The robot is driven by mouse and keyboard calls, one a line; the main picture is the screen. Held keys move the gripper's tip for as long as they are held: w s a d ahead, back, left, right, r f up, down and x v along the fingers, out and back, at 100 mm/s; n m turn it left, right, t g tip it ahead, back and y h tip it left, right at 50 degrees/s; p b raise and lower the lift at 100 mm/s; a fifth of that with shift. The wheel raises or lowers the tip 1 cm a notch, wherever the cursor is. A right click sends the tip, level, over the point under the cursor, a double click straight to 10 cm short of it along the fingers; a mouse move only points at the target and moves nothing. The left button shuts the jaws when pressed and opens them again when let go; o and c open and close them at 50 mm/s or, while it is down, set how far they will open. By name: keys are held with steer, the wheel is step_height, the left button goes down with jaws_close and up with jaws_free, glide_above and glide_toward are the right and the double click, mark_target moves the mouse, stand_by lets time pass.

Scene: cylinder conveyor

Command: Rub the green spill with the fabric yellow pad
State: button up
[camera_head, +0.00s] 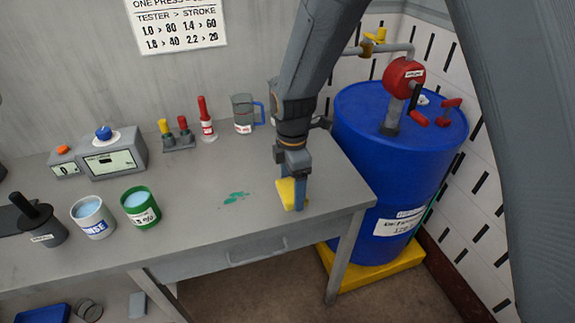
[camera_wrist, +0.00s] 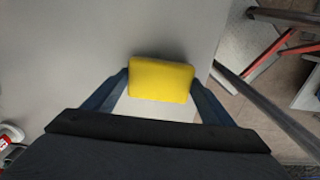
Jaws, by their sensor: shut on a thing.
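The yellow pad (camera_head: 286,194) is at the right part of the grey table, held between the fingers of my gripper (camera_head: 295,192). In the wrist view the yellow pad (camera_wrist: 161,78) sits between the two blue-grey fingertips of my gripper (camera_wrist: 160,88), which is shut on it. The pad is at or just above the table top; I cannot tell if it touches. The green spill (camera_head: 234,198) is a small irregular patch on the table, to the left of the pad and apart from it. The spill does not show in the wrist view.
Left of the spill stand a green cup (camera_head: 140,213), a white cup (camera_head: 92,222) and a dark pot (camera_head: 40,228). A clear jug (camera_head: 243,113) and a red bottle (camera_head: 206,124) stand behind. A blue drum (camera_head: 365,140) is right of the table (camera_head: 190,230). The table around the spill is clear.

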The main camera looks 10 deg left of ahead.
steer(key=shift+s+a+r+p, duration=0.15)
steer(key=shift+r+p, duration=0.05)
steer(key=shift+p, duration=0.1)
step_height(320, 180, up, 3)
steer(key=shift+f+p, duration=0.1)
steer(key=shift+p, duration=0.45)
steer(key=shift+r+p, duration=1.65)
steer(key=shift+r, duration=0.85)
